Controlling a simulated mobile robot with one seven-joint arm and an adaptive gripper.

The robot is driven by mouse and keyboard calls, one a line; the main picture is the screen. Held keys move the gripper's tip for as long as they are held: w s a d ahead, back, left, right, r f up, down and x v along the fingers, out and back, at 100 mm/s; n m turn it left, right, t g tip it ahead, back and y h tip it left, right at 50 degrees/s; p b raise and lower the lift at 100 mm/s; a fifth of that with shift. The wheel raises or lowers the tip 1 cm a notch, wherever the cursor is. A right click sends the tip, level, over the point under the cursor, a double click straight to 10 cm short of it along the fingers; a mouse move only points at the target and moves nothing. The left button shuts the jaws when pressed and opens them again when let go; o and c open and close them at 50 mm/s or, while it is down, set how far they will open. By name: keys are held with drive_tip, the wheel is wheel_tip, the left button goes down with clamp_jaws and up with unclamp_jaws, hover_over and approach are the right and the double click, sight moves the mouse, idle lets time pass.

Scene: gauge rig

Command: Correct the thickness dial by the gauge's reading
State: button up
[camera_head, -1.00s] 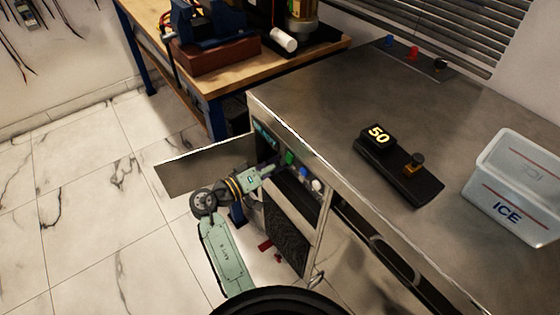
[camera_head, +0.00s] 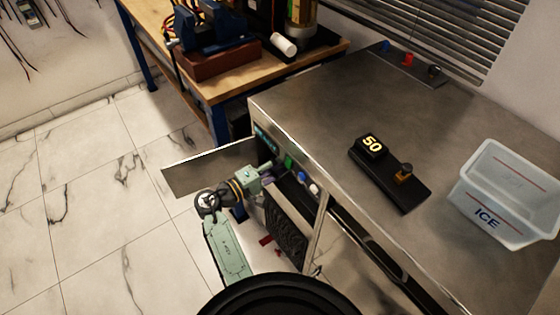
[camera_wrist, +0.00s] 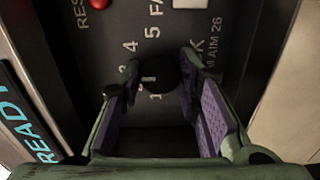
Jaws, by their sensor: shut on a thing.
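The thickness dial (camera_wrist: 160,68) is a dark round knob on a dark panel with the digits 1 to 5 around its left side. My gripper (camera_wrist: 159,80) has its purple-padded fingers closed on the knob, one on each side. An amber piece (camera_head: 403,173) stands on the same base. In the head view my gripper (camera_head: 276,165) reaches into the open cabinet front, and the knob is hidden there.
The panel carries the words AIM 26, a red button (camera_wrist: 99,4) and a lit READY display (camera_wrist: 28,115). An open metal door (camera_head: 205,170) is close to my arm. An ICE tub (camera_head: 505,195) stands on the counter (camera_head: 320,90); a wooden workbench (camera_head: 235,85) is behind.

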idle(0.3)
drive_tip(key=o, duration=1.1)
drive_tip(key=shift+o, duration=0.2)
drive_tip(key=v, duration=1.2)
